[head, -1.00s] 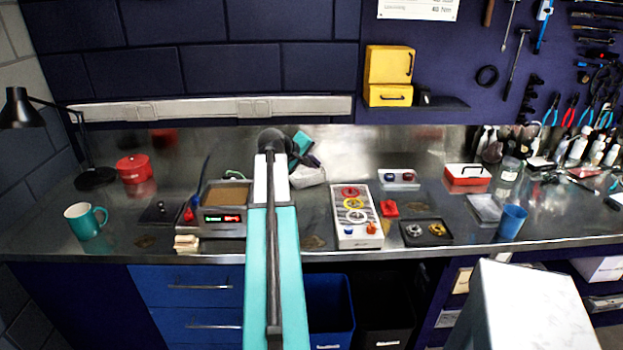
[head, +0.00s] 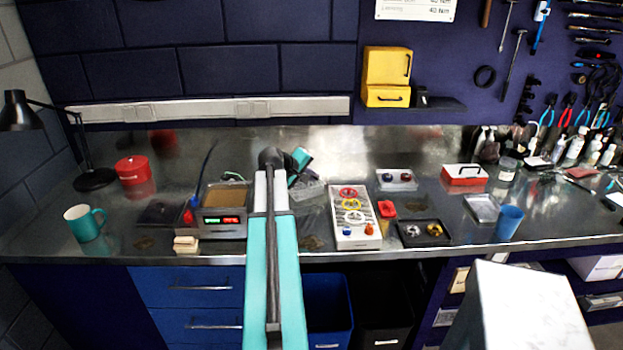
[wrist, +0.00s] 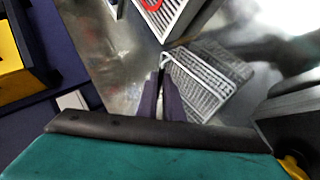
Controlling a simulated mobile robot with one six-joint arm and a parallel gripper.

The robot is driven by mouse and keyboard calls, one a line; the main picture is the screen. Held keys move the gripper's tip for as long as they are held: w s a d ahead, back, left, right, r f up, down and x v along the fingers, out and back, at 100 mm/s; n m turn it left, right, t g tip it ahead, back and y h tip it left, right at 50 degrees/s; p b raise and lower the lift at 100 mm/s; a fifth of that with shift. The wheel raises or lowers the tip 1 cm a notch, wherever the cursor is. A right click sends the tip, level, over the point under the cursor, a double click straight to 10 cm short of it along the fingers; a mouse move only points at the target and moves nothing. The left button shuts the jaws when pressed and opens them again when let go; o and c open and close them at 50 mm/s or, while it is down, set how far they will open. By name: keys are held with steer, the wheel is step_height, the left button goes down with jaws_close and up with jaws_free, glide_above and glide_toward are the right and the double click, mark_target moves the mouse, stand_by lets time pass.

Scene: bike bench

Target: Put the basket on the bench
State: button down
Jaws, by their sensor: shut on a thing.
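The basket is a pale wire basket (wrist: 208,82) in the wrist view, just beyond my fingertips. My gripper (wrist: 163,78) is shut on the basket's near rim. In the head view the basket (head: 310,191) shows partly behind my arm, low over the rear part of the metal bench (head: 440,192). I cannot tell whether the basket's base touches the bench.
A white board with coloured rings (head: 352,236) is close by on the right. A device with lit displays (head: 222,230) stands left of my arm. A yellow cabinet (head: 386,68) hangs on the wall behind. A clear tray with dark knobs (head: 397,184) is further right.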

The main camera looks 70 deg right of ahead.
steer(key=shift+f, duration=0.6)
steer(key=c, duration=1.9)
jaws_free()
steer(key=shift+a, duration=0.1)
steer(key=b+v, duration=0.2)
steer(key=v, duration=1)
steer(key=shift+w, duration=0.1)
